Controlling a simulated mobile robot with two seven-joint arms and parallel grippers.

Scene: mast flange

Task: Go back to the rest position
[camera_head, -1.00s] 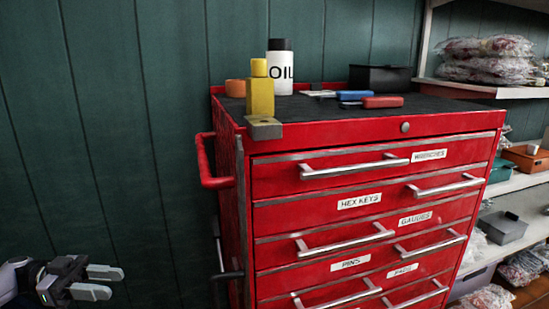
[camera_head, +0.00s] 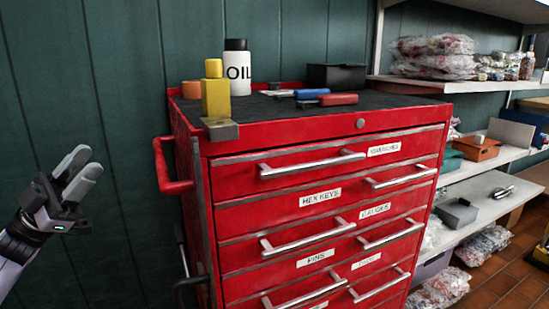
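My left gripper (camera_head: 88,162) is raised at the left, in front of the dark green wall, pointing up and to the right. Its two pale fingers stand a little apart with nothing visible between them. It is left of the red tool chest (camera_head: 205,170) and touches nothing that I can see. My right gripper is out of view.
On the chest top stand a yellow block-like object (camera_head: 215,98), a white OIL bottle (camera_head: 237,72), an orange item (camera_head: 191,90), blue and red tools and a black box (camera_head: 337,77). The chest's side handle (camera_head: 165,168) juts left. Shelves (camera_head: 510,160) stand at right.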

